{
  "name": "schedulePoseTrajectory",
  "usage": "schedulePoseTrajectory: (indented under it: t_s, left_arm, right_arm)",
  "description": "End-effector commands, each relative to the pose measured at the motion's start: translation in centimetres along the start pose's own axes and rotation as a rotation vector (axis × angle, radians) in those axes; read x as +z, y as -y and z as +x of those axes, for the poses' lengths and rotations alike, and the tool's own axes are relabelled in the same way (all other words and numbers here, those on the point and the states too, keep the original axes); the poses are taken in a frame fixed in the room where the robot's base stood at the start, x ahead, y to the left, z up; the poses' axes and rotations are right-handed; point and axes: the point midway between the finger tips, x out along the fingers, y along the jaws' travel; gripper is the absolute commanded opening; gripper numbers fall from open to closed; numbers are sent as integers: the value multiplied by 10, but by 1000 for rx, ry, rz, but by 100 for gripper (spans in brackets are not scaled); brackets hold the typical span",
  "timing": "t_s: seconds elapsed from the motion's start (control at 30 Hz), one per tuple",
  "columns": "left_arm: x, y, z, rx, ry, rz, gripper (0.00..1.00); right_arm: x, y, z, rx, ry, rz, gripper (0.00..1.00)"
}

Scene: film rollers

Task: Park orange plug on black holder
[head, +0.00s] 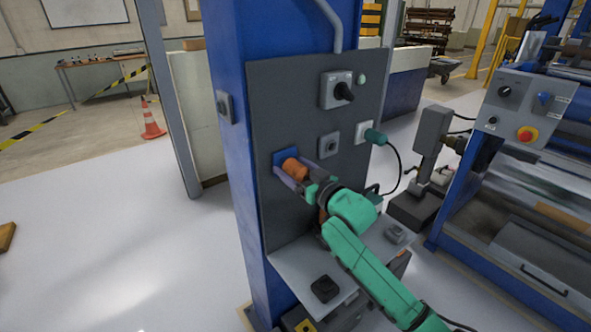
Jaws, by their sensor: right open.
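The orange plug (293,167) sits at a blue socket (279,157) on the dark grey panel of the blue column. My right gripper (296,172) is open, with its fingers on either side of the plug; whether they touch it cannot be told. The green right arm reaches in from the lower right. A black holder (324,288) is on the grey shelf below the panel, at its front left, and looks empty. My left gripper is not in view.
A green plug (375,136) with a black cable is in a white socket at the panel's right edge. A grey holder (396,234) is at the shelf's right. The grey shelf (298,262) juts out below the panel. A blue machine (510,180) stands at the right.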

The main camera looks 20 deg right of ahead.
Motion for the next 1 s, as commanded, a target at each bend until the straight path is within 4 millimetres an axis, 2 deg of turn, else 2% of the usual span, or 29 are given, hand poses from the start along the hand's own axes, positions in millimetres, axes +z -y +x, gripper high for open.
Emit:
schedulePoseTrajectory:
  t_s: [0.77, 0.9, 1.0]
  left_arm:
    - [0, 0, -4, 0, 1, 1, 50]
    - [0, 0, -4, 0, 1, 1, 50]
    - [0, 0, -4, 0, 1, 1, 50]
  right_arm:
    - [0, 0, 0, 0, 1, 0, 85]
    - [0, 0, 0, 0, 1, 0, 31]
    - [0, 0, 0, 0, 0, 0, 0]
